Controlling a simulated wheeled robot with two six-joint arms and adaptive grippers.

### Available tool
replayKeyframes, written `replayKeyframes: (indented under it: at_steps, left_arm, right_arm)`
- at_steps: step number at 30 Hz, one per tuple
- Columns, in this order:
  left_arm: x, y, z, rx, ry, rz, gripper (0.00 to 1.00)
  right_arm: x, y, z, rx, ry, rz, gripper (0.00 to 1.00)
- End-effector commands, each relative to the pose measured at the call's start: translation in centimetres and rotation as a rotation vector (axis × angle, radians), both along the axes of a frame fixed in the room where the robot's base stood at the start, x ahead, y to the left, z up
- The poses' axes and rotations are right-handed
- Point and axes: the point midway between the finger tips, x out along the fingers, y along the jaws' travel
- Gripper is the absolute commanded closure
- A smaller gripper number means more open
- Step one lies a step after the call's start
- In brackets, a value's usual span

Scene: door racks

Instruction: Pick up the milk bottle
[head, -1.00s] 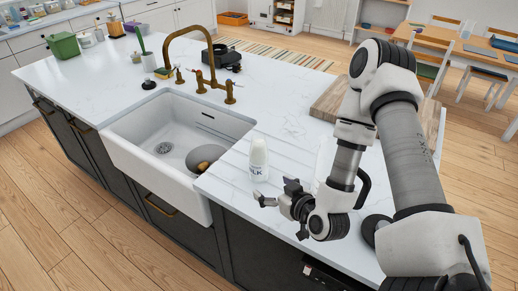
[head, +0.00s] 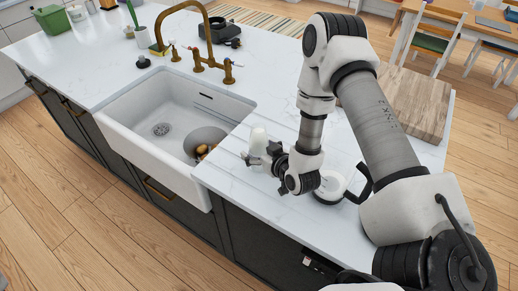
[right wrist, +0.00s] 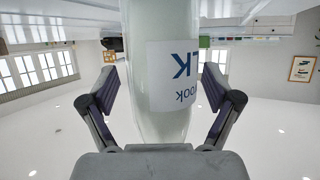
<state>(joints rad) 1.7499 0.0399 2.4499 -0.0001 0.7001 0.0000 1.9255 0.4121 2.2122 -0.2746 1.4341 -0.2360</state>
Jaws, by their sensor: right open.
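The white milk bottle (head: 258,136) stands upright on the white countertop, just right of the sink. In the head view its lower part is hidden by my right gripper (head: 261,157). In the right wrist view the bottle (right wrist: 158,110) appears upside down, with blue lettering on its label. It stands between the two spread fingers of my right gripper (right wrist: 162,86). A gap shows on each side of it, so the fingers are open around the bottle. My left gripper is not in view.
A brass faucet (head: 205,55) rises behind the sink. A white round object (head: 330,184) stands right of my gripper. A wooden board (head: 410,105) lies at the right. Counter behind the bottle is clear.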

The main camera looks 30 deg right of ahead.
Motion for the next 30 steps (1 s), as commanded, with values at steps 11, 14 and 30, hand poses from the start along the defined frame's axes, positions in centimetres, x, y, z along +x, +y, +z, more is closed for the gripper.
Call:
replayKeyframes:
  at_steps: [11, 14, 30]
  left_arm:
    - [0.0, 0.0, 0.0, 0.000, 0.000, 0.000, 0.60]
    - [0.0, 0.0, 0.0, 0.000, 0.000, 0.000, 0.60]
    - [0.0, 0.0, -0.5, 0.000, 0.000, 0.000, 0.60]
  right_arm:
    - [0.0, 0.0, 0.1, -0.001, -0.002, 0.000, 1.00]
    - [0.0, 0.0, 0.1, -0.001, -0.001, 0.000, 1.00]
    - [0.0, 0.0, 2.1, 0.000, -0.003, -0.001, 1.00]
